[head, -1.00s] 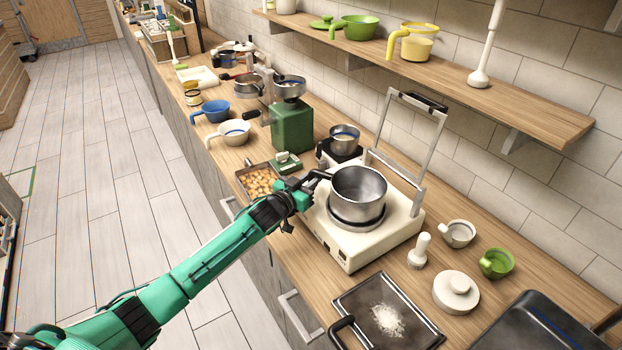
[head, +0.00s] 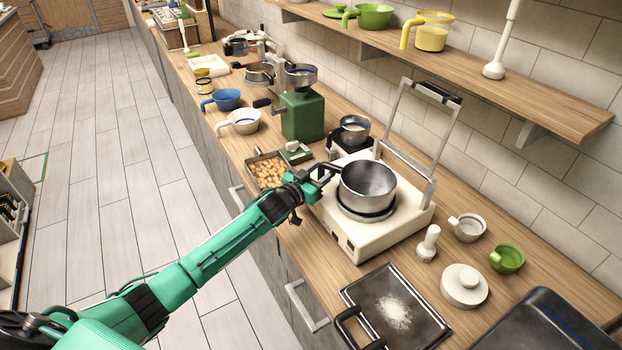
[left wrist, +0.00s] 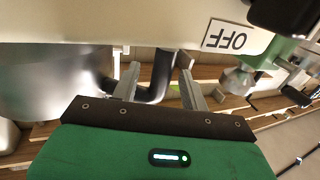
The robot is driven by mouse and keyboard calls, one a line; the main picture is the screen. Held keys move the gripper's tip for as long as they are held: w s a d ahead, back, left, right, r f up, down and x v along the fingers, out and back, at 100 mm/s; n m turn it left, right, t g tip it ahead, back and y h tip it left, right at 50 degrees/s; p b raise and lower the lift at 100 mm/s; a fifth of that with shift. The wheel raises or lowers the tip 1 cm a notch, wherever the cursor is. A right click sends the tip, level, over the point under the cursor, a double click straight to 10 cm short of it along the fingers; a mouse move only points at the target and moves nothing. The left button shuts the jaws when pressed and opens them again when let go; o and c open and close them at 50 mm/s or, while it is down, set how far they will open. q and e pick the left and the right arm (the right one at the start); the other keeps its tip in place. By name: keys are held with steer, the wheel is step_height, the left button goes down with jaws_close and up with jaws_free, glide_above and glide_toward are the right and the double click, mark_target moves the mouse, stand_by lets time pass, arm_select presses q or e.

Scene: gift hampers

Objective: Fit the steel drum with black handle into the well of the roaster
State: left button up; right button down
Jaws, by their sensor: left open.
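The steel drum (head: 369,187) stands upright over the round dark-ringed well of the white roaster (head: 345,236). Most of its wall shows above the ring, and I cannot tell how deep its base sits. Its black handle (head: 333,168) points left, towards my left gripper (head: 322,179). In the left wrist view, the open fingers of that gripper (left wrist: 160,84) stand on either side of the black handle, with the drum's shiny wall (left wrist: 50,82) at the left. My right gripper is not in view.
A grey frame (head: 447,150) stands up behind the well.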

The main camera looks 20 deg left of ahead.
arm_select(q)
steer(key=b+v, duration=0.3)
steer(key=v, duration=1)
steer(key=shift+s+a+b, duration=0.15)
steer(key=shift+s+b, duration=0.15)
steer(key=shift+b, duration=0.1)
